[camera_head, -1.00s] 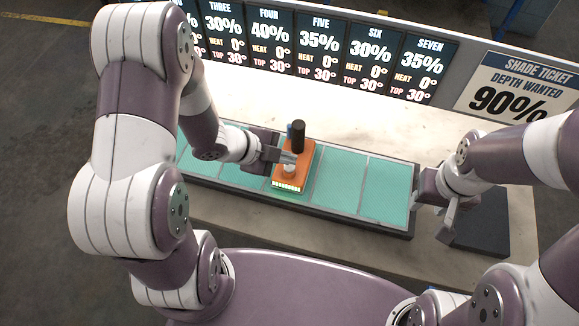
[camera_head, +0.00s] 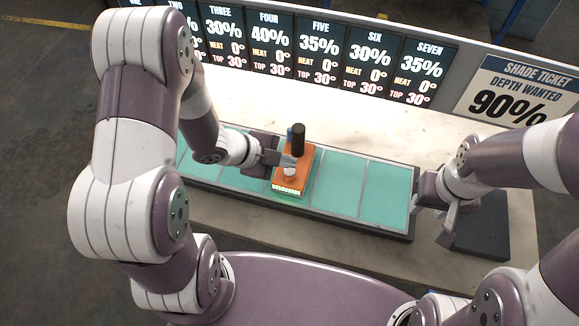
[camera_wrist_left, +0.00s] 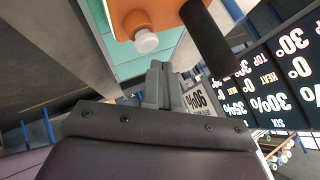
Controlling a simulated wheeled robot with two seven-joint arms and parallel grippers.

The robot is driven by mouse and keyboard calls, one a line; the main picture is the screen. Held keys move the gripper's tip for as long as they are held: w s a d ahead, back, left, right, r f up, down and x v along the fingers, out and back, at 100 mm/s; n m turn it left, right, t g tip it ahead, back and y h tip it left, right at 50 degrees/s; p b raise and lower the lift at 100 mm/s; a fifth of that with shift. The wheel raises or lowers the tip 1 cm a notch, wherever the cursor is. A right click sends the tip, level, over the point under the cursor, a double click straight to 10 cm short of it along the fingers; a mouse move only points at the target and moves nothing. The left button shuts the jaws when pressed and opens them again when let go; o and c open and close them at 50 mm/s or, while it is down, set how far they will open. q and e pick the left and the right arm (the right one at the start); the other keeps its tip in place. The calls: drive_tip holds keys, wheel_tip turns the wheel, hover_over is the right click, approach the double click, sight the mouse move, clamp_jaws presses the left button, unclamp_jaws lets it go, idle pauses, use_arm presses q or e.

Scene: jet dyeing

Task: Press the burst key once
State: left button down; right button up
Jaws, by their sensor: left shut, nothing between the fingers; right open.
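An orange device (camera_head: 303,160) sits on the teal-panelled strip. It carries a black upright cylinder (camera_head: 298,141) and a white round button (camera_head: 290,173) near its front. I take the button for the burst key, though no label is readable. My left gripper (camera_head: 289,161) is shut and empty, its fingertips just behind the button and over the device. In the left wrist view the fingertips (camera_wrist_left: 160,82) appear apart from the white button (camera_wrist_left: 146,41); contact cannot be confirmed. My right gripper (camera_head: 432,210) is open and empty at the strip's right end.
The teal strip (camera_head: 338,184) lies in a dark frame on a pale table (camera_head: 400,128). Numbered display boards (camera_head: 370,65) and a shade ticket reading 90% (camera_head: 515,90) stand along the back. A dark block (camera_head: 482,228) lies near my right gripper.

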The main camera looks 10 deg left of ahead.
sight(286, 171)
idle(0.8)
use_arm(q)
drive_tip(key=shift+f, duration=0.45)
drive_tip(key=shift+f+b, duration=0.55)
drive_tip(key=shift+b, duration=0.15)
idle(0.4)
idle(0.3)
drive_tip(key=shift+r+p, duration=1)
drive_tip(key=shift+p, duration=0.05)
drive_tip(key=shift+r, duration=0.1)
wheel_tip(286, 171, up, 5)
drive_tip(key=p, duration=0.5)
